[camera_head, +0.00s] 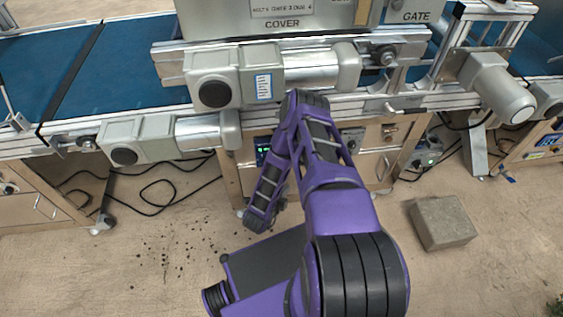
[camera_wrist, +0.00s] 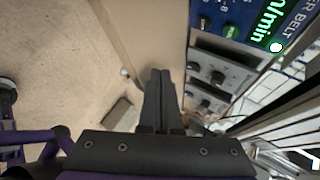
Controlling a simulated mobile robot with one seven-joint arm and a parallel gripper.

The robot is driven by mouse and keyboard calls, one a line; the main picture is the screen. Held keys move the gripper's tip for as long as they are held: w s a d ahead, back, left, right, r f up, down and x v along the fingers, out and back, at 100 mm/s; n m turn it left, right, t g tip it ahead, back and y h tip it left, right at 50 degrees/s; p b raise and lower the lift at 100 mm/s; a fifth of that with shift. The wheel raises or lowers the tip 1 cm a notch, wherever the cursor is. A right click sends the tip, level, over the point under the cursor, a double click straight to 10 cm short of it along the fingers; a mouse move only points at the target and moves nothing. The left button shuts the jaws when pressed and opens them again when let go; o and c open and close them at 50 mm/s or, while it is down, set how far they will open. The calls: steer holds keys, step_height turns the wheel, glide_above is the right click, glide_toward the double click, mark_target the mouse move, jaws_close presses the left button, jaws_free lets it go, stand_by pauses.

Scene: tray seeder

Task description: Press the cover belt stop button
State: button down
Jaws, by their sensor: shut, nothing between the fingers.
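In the wrist view, a blue control panel (camera_wrist: 222,12) with part of the lettering "ER BELT" and a green "m/min" display (camera_wrist: 268,20) is at the upper right. A green button (camera_wrist: 230,31) and a black knob (camera_wrist: 204,22) sit on it, and a white round spot (camera_wrist: 277,47) shows near its edge. I see no red stop button, and the panel is cut off by the frame. My gripper (camera_wrist: 163,75) is shut and empty, left of the panel and apart from it in the picture. In the head view my arm hides much of the cabinet front; a small lit panel (camera_head: 263,150) shows there.
Grey units with knobs (camera_wrist: 207,74) sit below the blue panel in the wrist view. In the head view, the conveyor frame and motors (camera_head: 213,92) overhang the cabinets. A concrete block (camera_head: 443,222) lies on the floor at right. Loose cables (camera_head: 150,205) and dirt lie at left.

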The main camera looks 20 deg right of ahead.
steer(key=w+d+b, duration=0.2)
steer(key=w, duration=0.6)
steer(key=shift+w+d, duration=0.2)
steer(key=shift+w, duration=0.1)
stand_by(1.9)
steer(key=shift+w+d, duration=0.15)
steer(key=shift+w, duration=0.2)
steer(key=shift+w+d, duration=0.1)
steer(key=shift+w, duration=0.3)
stand_by(0.5)
steer(key=shift+s, duration=0.1)
steer(key=shift+s+a, duration=0.25)
steer(key=shift+s, duration=0.45)
steer(key=shift+s, duration=0.1)
steer(key=shift+s+a+p, duration=0.25)
steer(key=shift+s+p, duration=0.1)
steer(key=shift+s, duration=0.4)
steer(key=shift+s+a+p, duration=0.2)
steer(key=shift+s+p, duration=0.2)
steer(key=shift+s, duration=0.4)
steer(key=shift+s+a+p, duration=0.25)
steer(key=shift+s+p, duration=0.1)
steer(key=shift+s, duration=0.4)
